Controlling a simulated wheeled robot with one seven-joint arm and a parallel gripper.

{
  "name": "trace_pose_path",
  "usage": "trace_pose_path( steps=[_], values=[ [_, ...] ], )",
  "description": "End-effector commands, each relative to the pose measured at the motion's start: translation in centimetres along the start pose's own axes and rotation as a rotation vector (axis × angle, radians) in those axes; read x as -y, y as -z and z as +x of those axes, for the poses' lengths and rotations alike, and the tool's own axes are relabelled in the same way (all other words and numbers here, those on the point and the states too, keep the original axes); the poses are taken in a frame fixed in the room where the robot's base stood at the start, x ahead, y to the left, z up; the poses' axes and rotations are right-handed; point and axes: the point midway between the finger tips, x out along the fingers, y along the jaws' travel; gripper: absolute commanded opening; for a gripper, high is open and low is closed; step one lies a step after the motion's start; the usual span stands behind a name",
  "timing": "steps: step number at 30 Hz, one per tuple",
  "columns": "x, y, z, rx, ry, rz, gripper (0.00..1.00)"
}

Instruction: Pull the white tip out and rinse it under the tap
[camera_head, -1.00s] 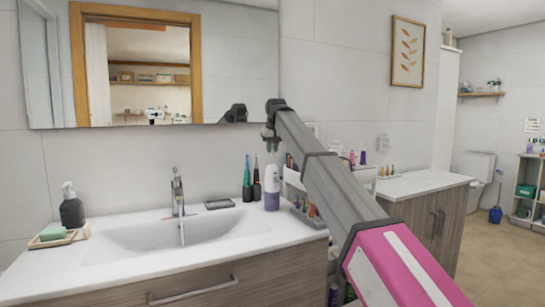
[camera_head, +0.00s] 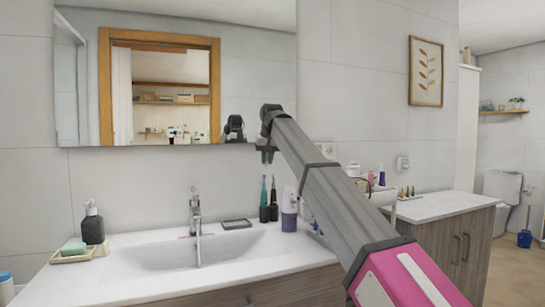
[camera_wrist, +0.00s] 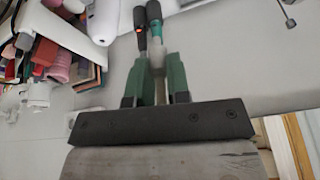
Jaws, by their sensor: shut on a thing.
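My gripper (camera_head: 266,155) hangs above the back of the counter, over two upright handles, one teal (camera_head: 263,199) and one dark (camera_head: 273,199). In the wrist view its green fingers (camera_wrist: 160,70) are shut on a pale, whitish tip (camera_wrist: 157,60), mostly hidden between them. The teal and dark handles also show past the fingertips there. The tap (camera_head: 195,205) stands at the back of the white basin (camera_head: 160,265), left of my gripper. A thin vertical streak like running water shows under its spout.
A purple-white bottle (camera_head: 289,208) stands right of the handles. A soap dispenser (camera_head: 92,222) and soap dish (camera_head: 73,254) are at the left. A flat dark item (camera_head: 236,224) lies behind the basin. Clutter (camera_wrist: 60,55) shows left in the wrist view.

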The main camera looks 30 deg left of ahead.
Motion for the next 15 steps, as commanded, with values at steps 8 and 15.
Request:
trace_pose_path(
  steps=[8,15],
  values=[
    [4.5,-4.9,4.9,0.121,0.208,0.065,0.00],
    [7.6,-8.4,7.3,0.244,0.422,0.162,0.00]
  ],
)
